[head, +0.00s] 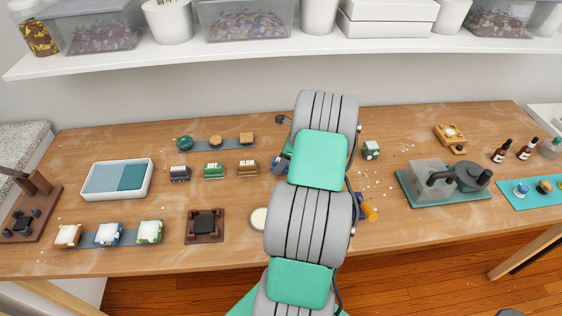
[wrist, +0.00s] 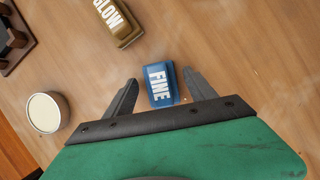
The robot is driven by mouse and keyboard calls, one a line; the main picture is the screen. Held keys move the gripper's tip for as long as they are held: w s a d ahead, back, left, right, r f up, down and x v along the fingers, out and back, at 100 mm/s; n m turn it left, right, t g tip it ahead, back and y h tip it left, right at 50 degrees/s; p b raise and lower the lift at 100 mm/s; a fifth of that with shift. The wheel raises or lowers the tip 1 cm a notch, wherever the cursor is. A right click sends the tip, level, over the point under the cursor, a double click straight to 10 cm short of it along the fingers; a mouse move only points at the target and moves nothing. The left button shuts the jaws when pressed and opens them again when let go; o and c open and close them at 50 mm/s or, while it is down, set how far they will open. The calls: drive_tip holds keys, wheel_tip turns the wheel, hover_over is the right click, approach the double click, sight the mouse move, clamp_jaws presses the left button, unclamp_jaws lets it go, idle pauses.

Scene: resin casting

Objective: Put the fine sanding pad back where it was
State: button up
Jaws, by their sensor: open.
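The fine sanding pad is a blue block marked FINE (wrist: 159,86), seen in the wrist view. It appears to lie on the bare wooden table (wrist: 235,60). My gripper (wrist: 160,80) is open, with one dark finger on each side of the pad. Small gaps show between the fingers and the pad, so it is not clamped. In the head view my own arm hides most of the gripper and the pad.
A brown GLOW block (head: 248,168) lies close by, left of my gripper, beside a green DOT block (head: 213,171) and a black block (head: 180,173). A round cream-topped pot (wrist: 44,112) stands nearby. A small green-and-white cube (head: 371,150) stands right of my arm.

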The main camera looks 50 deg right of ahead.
drive_tip(key=v, duration=1.1)
drive_tip(key=w+a+r+n, duration=0.3)
drive_tip(key=a+r+n, duration=0.1)
drive_tip(key=a, duration=0.3)
drive_tip(key=w+a+r+n, duration=0.3)
drive_tip(key=a+n, duration=0.2)
drive_tip(key=a, duration=0.2)
drive_tip(key=s+a+r+n+h, duration=0.1)
drive_tip(key=s+a+r+n, duration=0.15)
drive_tip(key=a+n, duration=0.6)
drive_tip(key=s+a+r+n+h, duration=0.15)
drive_tip(key=s+a+n, duration=0.35)
drive_tip(key=a, duration=0.7)
drive_tip(key=s+a+f+n, duration=0.1)
drive_tip(key=s+a+n, duration=0.4)
drive_tip(key=n, duration=0.3)
drive_tip(key=shift+a+b, duration=0.45)
drive_tip(key=shift+f+y, duration=0.15)
drive_tip(key=shift+y, duration=0.1)
drive_tip(key=shift+c, duration=0.3)
